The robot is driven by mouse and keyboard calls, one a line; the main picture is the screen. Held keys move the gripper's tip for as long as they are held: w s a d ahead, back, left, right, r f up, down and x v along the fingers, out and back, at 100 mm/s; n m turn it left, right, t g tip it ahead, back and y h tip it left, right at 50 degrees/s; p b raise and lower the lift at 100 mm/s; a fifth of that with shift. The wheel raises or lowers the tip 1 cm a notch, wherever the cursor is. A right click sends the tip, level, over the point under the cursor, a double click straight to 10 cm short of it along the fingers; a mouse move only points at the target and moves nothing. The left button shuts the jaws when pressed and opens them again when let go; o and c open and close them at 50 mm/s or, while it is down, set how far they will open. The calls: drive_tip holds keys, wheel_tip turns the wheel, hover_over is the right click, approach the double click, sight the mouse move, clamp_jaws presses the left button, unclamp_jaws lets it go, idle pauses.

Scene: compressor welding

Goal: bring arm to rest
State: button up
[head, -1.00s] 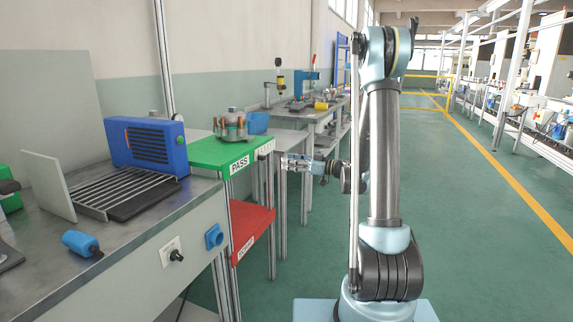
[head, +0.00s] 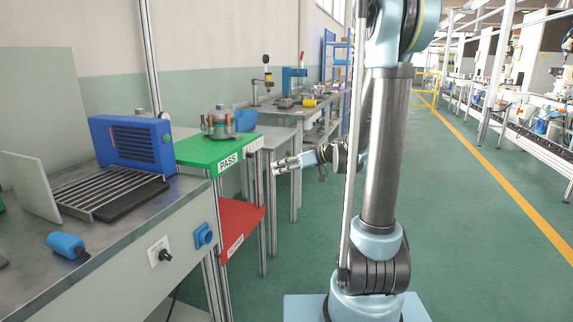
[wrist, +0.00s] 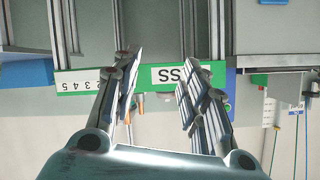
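My arm stands folded upright in the head view, with its forearm reaching left. My gripper (head: 275,166) is held in the air to the right of the shelf stand. In the wrist view my gripper (wrist: 158,78) has its two fingers spread apart, with nothing between them. The green PASS shelf (head: 200,153) is seen beyond the fingers there, with its label upside down. A compressor part with copper-coloured posts (head: 220,122) stands on that shelf, apart from the gripper.
A red shelf (head: 240,222) is below the green one. The metal workbench (head: 120,230) at left holds a blue heater-like box (head: 125,140), a wire rack (head: 105,190) and a blue cylinder (head: 66,245). Green floor (head: 480,240) to the right is clear.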

drive_tip(key=s+d+f+m+h, duration=0.3)
drive_tip(key=s+d, duration=0.3)
drive_tip(key=s, duration=0.3)
drive_tip(key=s+d+f+m+g+h, duration=0.1)
drive_tip(key=s+d+f+m+h, duration=0.2)
drive_tip(key=s+d, duration=0.4)
drive_tip(key=s+d+f+m+g+h, duration=0.1)
drive_tip(key=s+d+f+m+h, duration=0.2)
drive_tip(key=s, duration=1)
drive_tip(key=d+m+h, duration=0.1)
drive_tip(key=d+h, duration=0.2)
drive_tip(key=d, duration=0.1)
drive_tip(key=shift+d+f+m+h, duration=0.2)
drive_tip(key=shift+f+m+h, duration=0.1)
drive_tip(key=shift+f, duration=0.1)
drive_tip(key=shift+w+f, duration=0.2)
drive_tip(key=shift+w, duration=0.25)
